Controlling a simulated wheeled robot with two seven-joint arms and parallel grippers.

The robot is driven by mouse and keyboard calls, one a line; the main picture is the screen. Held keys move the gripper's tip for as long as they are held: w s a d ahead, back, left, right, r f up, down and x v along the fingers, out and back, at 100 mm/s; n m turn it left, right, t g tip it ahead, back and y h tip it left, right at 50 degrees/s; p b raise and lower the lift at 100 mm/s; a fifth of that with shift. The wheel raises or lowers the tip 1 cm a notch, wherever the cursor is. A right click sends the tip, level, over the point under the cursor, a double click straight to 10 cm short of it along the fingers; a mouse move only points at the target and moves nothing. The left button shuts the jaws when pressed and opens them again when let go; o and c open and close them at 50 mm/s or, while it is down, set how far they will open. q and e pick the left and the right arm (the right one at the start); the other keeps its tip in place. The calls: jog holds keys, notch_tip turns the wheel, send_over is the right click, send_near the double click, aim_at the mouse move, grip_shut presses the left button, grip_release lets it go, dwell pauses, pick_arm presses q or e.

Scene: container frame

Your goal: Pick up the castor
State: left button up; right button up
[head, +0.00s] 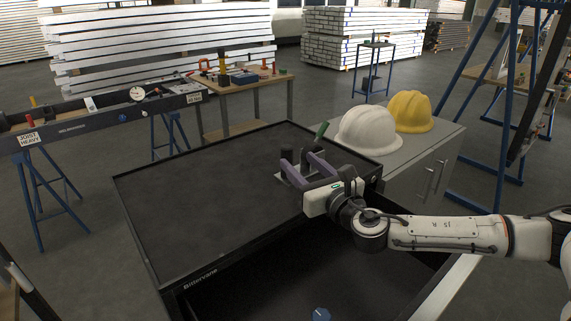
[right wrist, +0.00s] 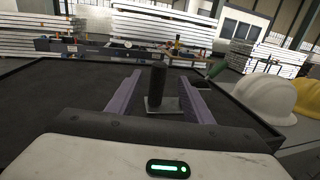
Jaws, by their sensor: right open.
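The castor shows in the right wrist view as a dark upright wheel (right wrist: 158,80) on a flat grey plate (right wrist: 162,106). It stands on the black top (head: 205,195) of the cabinet, near its right side. My right gripper (head: 301,160) is open, with its two purple fingers reaching over the top. In the right wrist view the castor lies between the two fingers (right wrist: 160,77), with gaps on both sides. In the head view the fingers partly hide it and only its grey plate (head: 290,178) shows clearly. My left gripper is not in view.
A white helmet (head: 367,130) and a yellow helmet (head: 409,111) sit on a grey cabinet to the right. A green-handled thing (head: 322,130) lies near the castor. The black top has a raised rim and is clear to the left. A blue knob (head: 321,314) lies in the open drawer below.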

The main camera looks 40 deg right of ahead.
aim_at(289, 154)
jog(key=w, duration=0.2)
jog(key=shift+w+d, duration=0.15)
jog(key=shift+w, duration=0.15)
jog(key=w, duration=0.3)
jog(key=w+p, duration=0.1)
jog(key=shift+w+d, duration=0.15)
jog(key=shift+d, duration=0.1)
jog(key=shift+w, duration=0.35)
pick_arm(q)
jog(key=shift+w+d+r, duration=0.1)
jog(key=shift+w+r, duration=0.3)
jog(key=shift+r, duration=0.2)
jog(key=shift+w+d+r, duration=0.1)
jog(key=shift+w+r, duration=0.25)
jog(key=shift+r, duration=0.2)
pick_arm(e)
grip_shut()
jog(key=shift+d, duration=0.1)
jog(key=shift+r, duration=0.2)
